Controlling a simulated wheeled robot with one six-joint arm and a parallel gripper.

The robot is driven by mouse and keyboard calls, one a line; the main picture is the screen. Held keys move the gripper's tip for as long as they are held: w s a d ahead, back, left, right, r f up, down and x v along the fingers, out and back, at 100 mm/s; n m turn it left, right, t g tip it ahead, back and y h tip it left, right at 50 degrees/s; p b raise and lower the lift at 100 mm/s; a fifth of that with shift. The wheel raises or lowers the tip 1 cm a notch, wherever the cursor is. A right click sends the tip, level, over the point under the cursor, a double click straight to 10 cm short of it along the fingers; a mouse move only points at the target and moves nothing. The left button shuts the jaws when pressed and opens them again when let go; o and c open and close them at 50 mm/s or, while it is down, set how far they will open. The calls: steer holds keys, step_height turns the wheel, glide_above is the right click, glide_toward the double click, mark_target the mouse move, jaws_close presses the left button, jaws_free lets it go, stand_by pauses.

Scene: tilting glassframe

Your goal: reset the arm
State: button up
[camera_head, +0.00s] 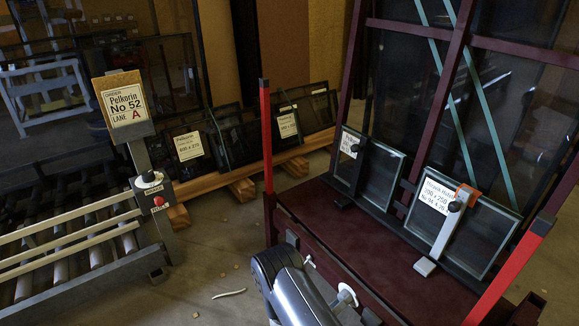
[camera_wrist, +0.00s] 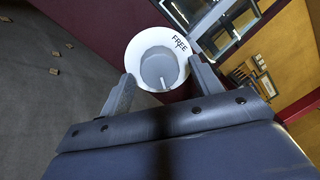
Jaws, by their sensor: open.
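My arm (camera_head: 300,290) reaches in from the bottom of the head view, in front of the dark red frame trolley (camera_head: 318,222). My gripper (camera_wrist: 162,72) shows in the wrist view with its two fingers spread wide apart. Beyond and between the fingertips is a round white dish-like part (camera_wrist: 137,47) marked "FREE", with a grey centre. I cannot tell whether a finger touches it. Nothing is clearly held. In the head view the fingers are not clearly visible.
Two labelled glass panes, the left one (camera_head: 382,180) and the right one (camera_head: 485,235), lean on the trolley. Red posts (camera_head: 266,140) rise at its sides. A roller conveyor (camera_head: 75,240) with a sign (camera_head: 124,105) stands left. More panes (camera_head: 240,140) lean behind. Some floor (camera_head: 215,255) is open between.

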steer(key=shift+d+r+n+y+p, duration=0.15)
steer(key=shift+n+y+p, duration=0.3)
steer(key=shift+n, duration=2.45)
steer(key=shift+a+r+n+y+p, duration=0.15)
steer(key=shift+n+p, duration=0.45)
steer(key=shift+n, duration=2.3)
steer(key=shift+f, duration=0.1)
steer(key=shift+s+d, duration=0.1)
steer(key=shift+s, duration=0.1)
